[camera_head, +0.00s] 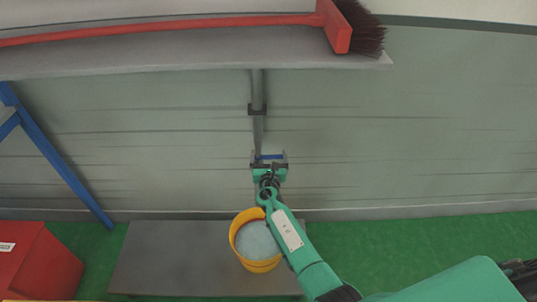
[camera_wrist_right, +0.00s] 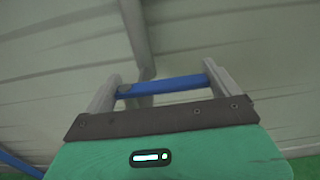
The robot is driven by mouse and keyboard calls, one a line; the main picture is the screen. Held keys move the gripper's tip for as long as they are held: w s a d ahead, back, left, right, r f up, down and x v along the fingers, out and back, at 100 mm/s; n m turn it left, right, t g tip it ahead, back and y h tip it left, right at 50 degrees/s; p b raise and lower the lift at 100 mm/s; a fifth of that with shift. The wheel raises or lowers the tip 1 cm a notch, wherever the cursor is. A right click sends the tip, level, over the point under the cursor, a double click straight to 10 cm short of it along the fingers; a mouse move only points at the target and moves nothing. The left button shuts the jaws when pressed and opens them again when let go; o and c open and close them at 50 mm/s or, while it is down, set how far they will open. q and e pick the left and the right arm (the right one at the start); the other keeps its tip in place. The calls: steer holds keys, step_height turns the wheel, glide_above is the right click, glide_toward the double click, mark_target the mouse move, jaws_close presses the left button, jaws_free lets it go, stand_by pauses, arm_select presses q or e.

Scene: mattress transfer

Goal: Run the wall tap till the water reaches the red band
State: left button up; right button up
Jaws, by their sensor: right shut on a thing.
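A yellow bucket (camera_head: 258,266) stands on a grey slab below the wall pipe. Pale bluish-grey water (camera_head: 256,242) shows inside it; my right forearm hides part of its right side. I cannot make out a red band or a falling stream. The grey tap pipe (camera_head: 257,90) runs down the wall to the blue tap handle (camera_head: 270,157). My right gripper (camera_head: 269,160) is at the handle, shut on it. In the right wrist view the blue handle (camera_wrist_right: 172,86) lies across between both fingers. My left gripper is not in view.
A grey shelf (camera_head: 150,60) juts out above, with a red broom (camera_head: 337,25) on it. A red box (camera_head: 45,265) and a blue sloping post (camera_head: 60,160) are at the left. The grey slab (camera_head: 165,260) lies on green floor, clear left of the bucket.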

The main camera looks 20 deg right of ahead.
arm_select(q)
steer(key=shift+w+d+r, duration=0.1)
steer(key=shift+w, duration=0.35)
arm_select(e)
steer(key=o, duration=1.1)
steer(key=shift+c, duration=0.2)
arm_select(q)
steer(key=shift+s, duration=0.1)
arm_select(e)
steer(key=shift+s, duration=0.1)
steer(key=shift+s+a, duration=0.1)
steer(key=shift+s, duration=0.05)
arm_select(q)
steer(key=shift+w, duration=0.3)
arm_select(e)
steer(key=v, duration=1.3)
steer(key=shift+s+a, duration=0.15)
